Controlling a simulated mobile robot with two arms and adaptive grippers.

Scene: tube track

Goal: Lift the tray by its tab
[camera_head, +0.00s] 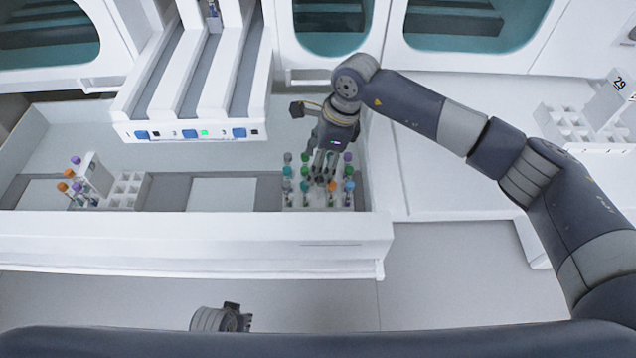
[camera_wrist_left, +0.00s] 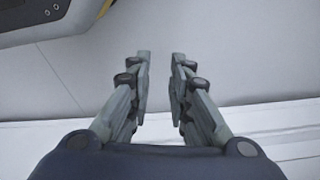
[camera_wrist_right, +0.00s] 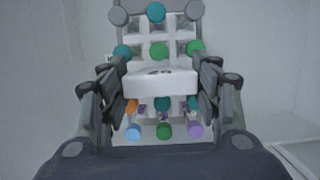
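The tray (camera_head: 318,207) is a white rack holding several tubes with teal, green, purple, blue and orange caps. It stands at the right end of the long white trough. Its white tab (camera_wrist_right: 160,83) shows in the right wrist view, with caps beyond and below it. My right gripper (camera_head: 322,170) is over the tray, pointing down. In the right wrist view its fingers (camera_wrist_right: 160,75) lie on both sides of the tab, close to its ends; whether they press on it is unclear. My left gripper (camera_wrist_left: 160,65) is empty, its fingers a little apart, away from the tray.
A second rack (camera_head: 125,190) with a few tubes stands at the trough's left. The numbered white lane unit (camera_head: 190,130) overhangs behind. The trough's front wall (camera_head: 190,235) runs before the tray.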

